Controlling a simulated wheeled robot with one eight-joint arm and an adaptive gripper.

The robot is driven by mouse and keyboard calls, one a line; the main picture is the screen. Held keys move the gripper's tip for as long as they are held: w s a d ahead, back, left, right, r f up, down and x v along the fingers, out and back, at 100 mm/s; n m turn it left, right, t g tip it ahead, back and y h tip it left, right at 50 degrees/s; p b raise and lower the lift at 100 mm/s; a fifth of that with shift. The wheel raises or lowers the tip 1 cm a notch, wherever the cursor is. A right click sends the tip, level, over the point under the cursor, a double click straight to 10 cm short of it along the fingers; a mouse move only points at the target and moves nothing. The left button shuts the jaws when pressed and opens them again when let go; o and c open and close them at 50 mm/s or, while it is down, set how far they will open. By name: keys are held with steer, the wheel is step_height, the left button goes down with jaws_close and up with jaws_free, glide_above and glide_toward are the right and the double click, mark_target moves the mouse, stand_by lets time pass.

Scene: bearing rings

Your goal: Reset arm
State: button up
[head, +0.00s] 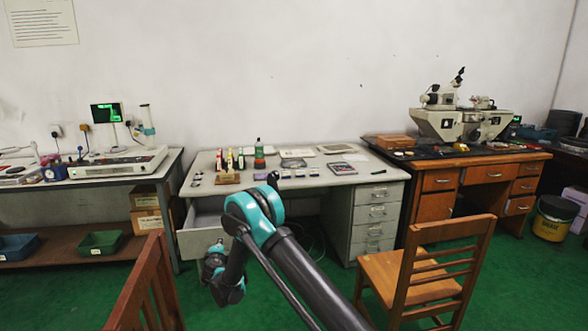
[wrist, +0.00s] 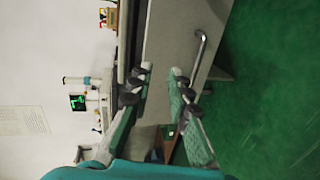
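My arm (head: 285,255) rises from the lower right of the head view, bends at a teal elbow (head: 255,212) and runs down to a teal wrist joint (head: 228,290) in front of the grey desk. My gripper (wrist: 162,72) shows in the wrist view with its two fingers apart and nothing held between them. In the head view the fingers are too small and partly hidden to make out clearly. The wrist view is turned sideways, with a metal handle (wrist: 201,48) on a grey front beyond the fingers.
The grey desk (head: 340,187) has a pulled-out drawer (head: 204,240) near my wrist. Small bottles and flat items lie on its top. A wooden chair (head: 390,275) stands right, another chair (head: 140,290) lower left. A wooden desk (head: 485,172) with a machine and a left bench (head: 120,175) flank it.

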steer(key=s+d+r+m+g+h, duration=0.15)
steer(key=d+r+m, duration=0.35)
steer(key=d, duration=0.8)
steer(key=s+d+r+m+g+h, duration=0.1)
steer(key=d+r+m+g+h, duration=0.15)
steer(key=d+r, duration=0.75)
steer(key=s+d+m+g, duration=0.1)
steer(key=s+d+m, duration=0.1)
steer(key=s+d, duration=0.55)
steer(key=s+d+m+g, duration=0.2)
steer(key=s+d+m, duration=0.15)
steer(key=d, duration=0.75)
steer(key=s+d+f+m+g, duration=0.1)
steer(key=s+d+m+g, duration=0.1)
steer(key=s, duration=1.3)
steer(key=s+d+f+m+g+y, duration=0.1)
steer(key=s+d+m, duration=0.3)
steer(key=s, duration=1.2)
steer(key=d+f, duration=0.1)
steer(key=d, duration=0.2)
steer(key=shift+d+f+g+y, duration=0.2)
steer(key=shift+g+y, duration=0.1)
steer(key=shift+g, duration=0.1)
